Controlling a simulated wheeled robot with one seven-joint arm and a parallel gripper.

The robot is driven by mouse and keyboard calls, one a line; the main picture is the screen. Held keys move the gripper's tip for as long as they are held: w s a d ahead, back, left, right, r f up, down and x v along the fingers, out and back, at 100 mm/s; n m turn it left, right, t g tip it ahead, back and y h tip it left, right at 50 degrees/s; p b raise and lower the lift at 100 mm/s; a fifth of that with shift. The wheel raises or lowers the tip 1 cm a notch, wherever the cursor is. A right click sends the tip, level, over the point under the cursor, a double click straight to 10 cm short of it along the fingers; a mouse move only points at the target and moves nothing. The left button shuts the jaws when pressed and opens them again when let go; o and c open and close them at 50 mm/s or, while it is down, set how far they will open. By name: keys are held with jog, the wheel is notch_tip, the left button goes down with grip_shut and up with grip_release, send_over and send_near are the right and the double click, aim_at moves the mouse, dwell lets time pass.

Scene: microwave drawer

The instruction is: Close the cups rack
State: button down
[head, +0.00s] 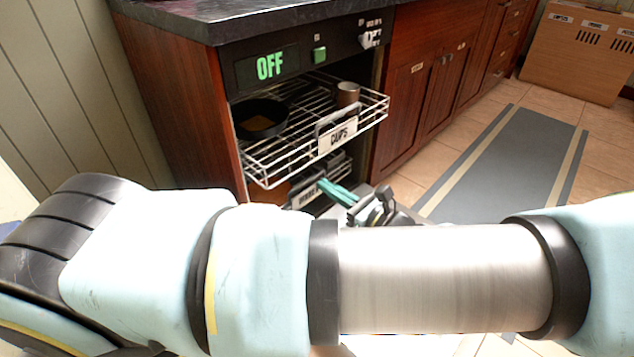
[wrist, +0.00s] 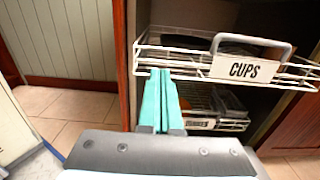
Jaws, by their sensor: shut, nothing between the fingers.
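The cups rack (head: 262,173) is a white wire rack pulled part way out of the cabinet. A grey handle (wrist: 250,44) and a white "CUPS" label (wrist: 244,69) are on its front. It holds a dark bowl (head: 261,119) and a brown cup (head: 347,94). My gripper (head: 322,184) has teal fingers, shut and empty, in front of the cabinet and lower than the cups rack in the head view. In the wrist view the shut fingertips (wrist: 160,72) appear just under the left part of the rack's front; I cannot tell whether they touch it.
A lower rack (wrist: 215,124) with a label sits beneath, partly hidden by my gripper. The control panel above shows a green "OFF" display (head: 270,66). Wooden cabinets (head: 424,90) stand to the right. A grey mat (head: 510,160) lies on the open tiled floor.

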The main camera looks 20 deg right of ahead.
aim_at(283, 159)
jog(key=x, duration=1.2)
jog(key=p+x, duration=0.4)
jog(key=x, duration=1)
jog(key=shift+r+p, duration=0.1)
jog(key=shift+p, duration=0.25)
jog(key=shift+w+a, duration=0.1)
